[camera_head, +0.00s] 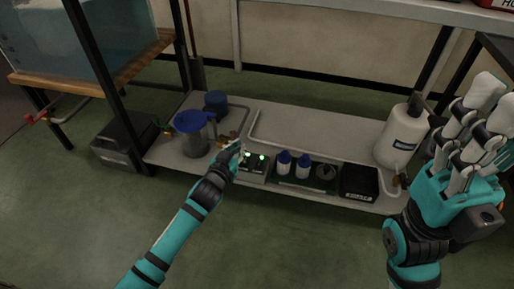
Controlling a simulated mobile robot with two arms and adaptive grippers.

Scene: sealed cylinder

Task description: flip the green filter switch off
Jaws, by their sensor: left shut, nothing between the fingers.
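A small box with switches (253,168) sits at the front edge of the low grey shelf. Two small green lights (262,157) glow on its top. My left gripper (236,150) is shut and empty at the left end of this box, close beside the left green light. It hides part of the box, and I cannot tell whether it touches a switch. The switch positions are too small to read. My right gripper (477,122) is raised at the right, away from the box, with its fingers apart and nothing visible between them.
A blue-lidded jug (194,135) and a dark blue container (215,102) stand left on the shelf (290,125). Right of the switch box are small white bottles with blue caps (303,167), a black box (359,183) and a large white bottle (402,138). Dark shelf posts stand nearby.

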